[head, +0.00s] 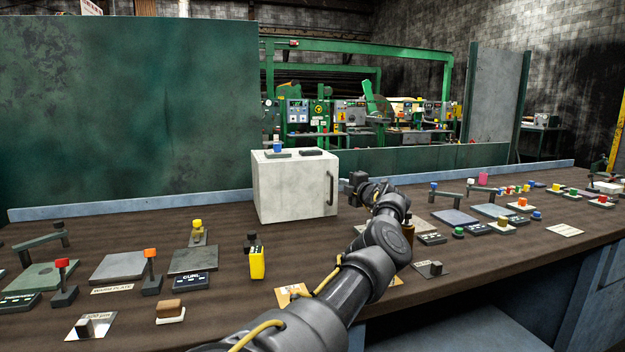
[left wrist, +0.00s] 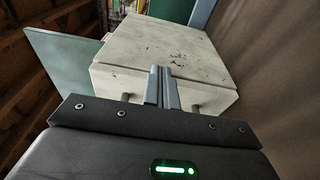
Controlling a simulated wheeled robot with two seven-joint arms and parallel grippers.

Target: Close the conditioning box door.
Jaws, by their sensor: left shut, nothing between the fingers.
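The conditioning box (head: 285,190) is a white box standing on the brown bench in the middle of the head view. Its door has a dark upright handle (head: 331,188) near the right edge and looks flush or nearly flush with the box; a small gap cannot be ruled out. My left gripper (head: 357,180) is just right of the box, near the handle. In the left wrist view the left gripper (left wrist: 162,88) is shut and empty, its fingers in front of the door face (left wrist: 215,102). Contact with the door cannot be told. My right gripper is not in view.
Two small dark controls, one with a blue knob (head: 277,147), sit on the box top. A yellow block (head: 257,263) stands in front of the box. Levers, plates and knobs spread over both sides of the bench (head: 225,310). A green panel (head: 130,110) rises behind.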

